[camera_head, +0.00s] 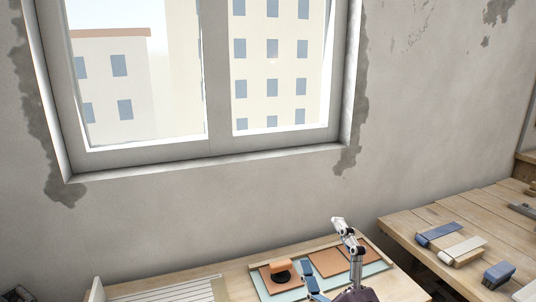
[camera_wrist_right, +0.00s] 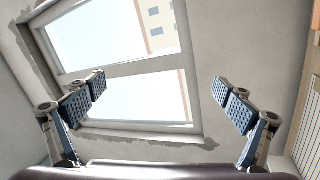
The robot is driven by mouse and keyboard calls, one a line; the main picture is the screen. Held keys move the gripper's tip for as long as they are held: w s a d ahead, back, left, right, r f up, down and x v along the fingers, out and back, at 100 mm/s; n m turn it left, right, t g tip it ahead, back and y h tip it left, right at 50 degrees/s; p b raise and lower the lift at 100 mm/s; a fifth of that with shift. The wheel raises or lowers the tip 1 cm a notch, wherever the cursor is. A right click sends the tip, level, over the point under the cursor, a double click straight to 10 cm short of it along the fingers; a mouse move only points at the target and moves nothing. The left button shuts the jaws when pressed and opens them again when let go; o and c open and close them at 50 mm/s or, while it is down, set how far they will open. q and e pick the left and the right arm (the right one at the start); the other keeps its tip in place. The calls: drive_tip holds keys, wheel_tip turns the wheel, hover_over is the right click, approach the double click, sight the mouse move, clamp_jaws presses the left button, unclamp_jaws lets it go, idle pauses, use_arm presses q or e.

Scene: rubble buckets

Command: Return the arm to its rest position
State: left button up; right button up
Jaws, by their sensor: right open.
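My right gripper (camera_head: 321,243) shows at the bottom of the head view, raised in front of the near workbench. Its fingers are spread apart with nothing between them. In the right wrist view the gripper (camera_wrist_right: 160,92) is also open and empty, its two fingers with dark textured pads wide apart. My left gripper is not in view.
A workbench (camera_head: 238,284) carries a pale teal tray (camera_head: 263,285) with terracotta tiles (camera_head: 326,262) and a dark-handled tool (camera_head: 281,270). The grey wall (camera_head: 430,120) stands behind.

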drive_tip(key=s+d+f+m+g+h, duration=0.2)
drive_tip(key=s+d+f+m+g, duration=0.15)
drive_tip(key=f, duration=0.35)
drive_tip(key=s+d+f+m+g+h, duration=0.2)
drive_tip(key=d+f+m, duration=0.15)
drive_tip(key=f, duration=0.45)
drive_tip(key=s+d+f+m+g+h, duration=0.2)
drive_tip(key=s+d+f+m+g, duration=0.1)
drive_tip(key=f+m, duration=0.3)
drive_tip(key=s+f+m+g, duration=0.1)
drive_tip(key=s+f+g, duration=0.3)
drive_tip(key=s+f, duration=0.5)
drive_tip(key=s+f+m+g, duration=0.2)
drive_tip(key=s+f+g, duration=0.25)
drive_tip(key=s, duration=0.75)
wheel_tip(320, 180, down, 28)
drive_tip(key=s+g, duration=0.2)
drive_tip(key=s, duration=0.1)
drive_tip(key=s+d+f, duration=0.2)
drive_tip(key=s+f, duration=1.2)
drive_tip(key=s, duration=0.1)
drive_tip(key=shift+s+d+f+n+g, duration=0.15)
drive_tip(key=shift+s+d+n+g, duration=0.25)
